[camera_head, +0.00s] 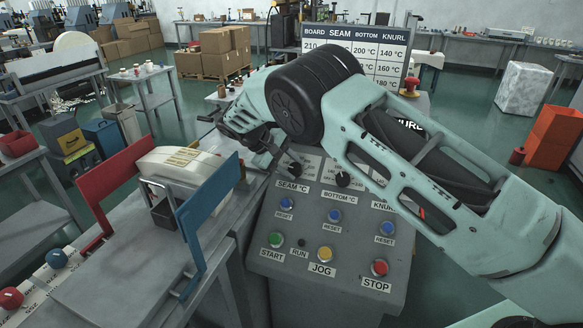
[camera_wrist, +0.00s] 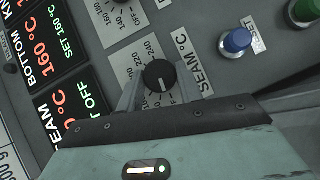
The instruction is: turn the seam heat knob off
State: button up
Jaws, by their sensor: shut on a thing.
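The black seam heat knob (camera_wrist: 158,75) sits on its dial in the wrist view, beside the label SEAM °C. My gripper (camera_wrist: 161,88) is shut on it, with one finger on each side. The knob's white mark points down in the picture, toward the partly hidden F of a dial word. The seam display (camera_wrist: 78,111) shows a red temperature, partly cut off, and green text ending in OFF. In the head view the seam knob (camera_head: 295,168) is on the panel above its label, and my arm partly blocks the view there.
The bottom heat knob (camera_head: 343,179) is to the right. Below are blue reset buttons (camera_head: 335,215), a green start button (camera_head: 275,240), a yellow jog button (camera_head: 325,253) and a red stop button (camera_head: 379,267). A blue plate (camera_head: 208,208) stands left of the panel.

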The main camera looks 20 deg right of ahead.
jog(key=shift+a+n, duration=0.1)
jog(key=shift+n, duration=0.4)
jog(key=o, duration=1)
jog(key=shift+a+r+b, duration=0.3)
jog(key=shift+a+b, duration=0.05)
jog(key=p+v, duration=0.1)
jog(key=v, duration=1.5)
jog(key=shift+s+a+p, duration=0.2)
jog(key=shift+a+p, duration=0.15)
jog(key=shift+p, duration=0.05)
